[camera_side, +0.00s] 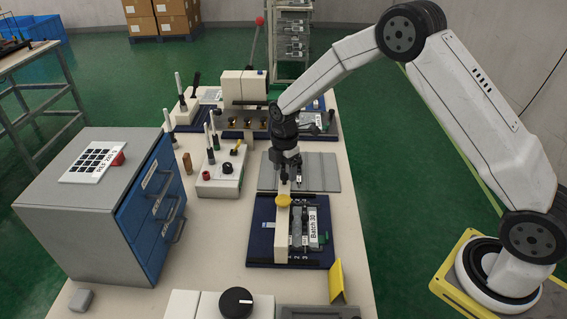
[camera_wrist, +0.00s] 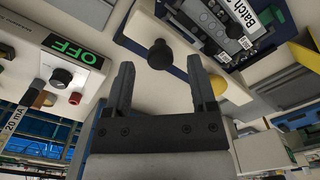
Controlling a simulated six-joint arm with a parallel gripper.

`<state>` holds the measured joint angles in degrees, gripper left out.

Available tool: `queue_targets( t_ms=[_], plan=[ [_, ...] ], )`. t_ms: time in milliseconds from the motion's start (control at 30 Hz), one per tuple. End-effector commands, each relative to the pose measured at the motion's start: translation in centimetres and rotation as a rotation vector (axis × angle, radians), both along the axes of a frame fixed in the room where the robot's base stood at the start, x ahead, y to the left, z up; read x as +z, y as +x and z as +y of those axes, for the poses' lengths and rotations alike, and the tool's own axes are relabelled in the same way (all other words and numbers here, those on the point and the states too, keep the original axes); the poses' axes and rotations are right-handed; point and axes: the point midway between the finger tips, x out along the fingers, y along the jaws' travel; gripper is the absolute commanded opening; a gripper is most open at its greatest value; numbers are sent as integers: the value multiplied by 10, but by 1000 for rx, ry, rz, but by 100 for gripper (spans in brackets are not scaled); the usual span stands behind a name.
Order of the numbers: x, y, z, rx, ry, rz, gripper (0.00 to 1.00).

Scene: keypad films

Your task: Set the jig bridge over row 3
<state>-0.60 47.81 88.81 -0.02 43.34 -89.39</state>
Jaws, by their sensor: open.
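The jig bridge (camera_side: 282,236) is a cream bar lying along the left part of the dark blue jig base (camera_side: 262,225). A keypad film assembly with a "Batch" label (camera_side: 312,223) lies on the base, to the right of the bar. A yellow knob (camera_side: 283,201) shows by the bar; it also shows in the wrist view (camera_wrist: 236,90). My gripper (camera_side: 288,178) points down near the bar's far end. In the wrist view, its fingers (camera_wrist: 160,66) are apart and a black knob (camera_wrist: 160,54) on the cream bar (camera_wrist: 143,24) appears between them. I cannot tell contact.
A control box (camera_side: 220,178) with switches stands left of the jig, its display reading OFF in the wrist view. A grey drawer cabinet (camera_side: 80,205) is further left. A grey plate (camera_side: 325,172) and another blue fixture (camera_side: 240,130) lie behind. A yellow angled piece (camera_side: 336,281) stands in front.

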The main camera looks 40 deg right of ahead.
Motion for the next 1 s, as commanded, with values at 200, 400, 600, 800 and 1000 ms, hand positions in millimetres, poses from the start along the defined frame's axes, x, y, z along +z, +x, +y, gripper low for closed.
queue_targets(
  t_ms=[200,400,600,800,1000],
  plan=[
    [-13,0,0,0,0,-1,73],
    [-14,0,0,0,0,-2,73],
    [-14,0,0,0,0,-1,34],
    [-14,0,0,0,0,-1,0],
    [-14,0,0,0,0,-2,0]
  ],
)
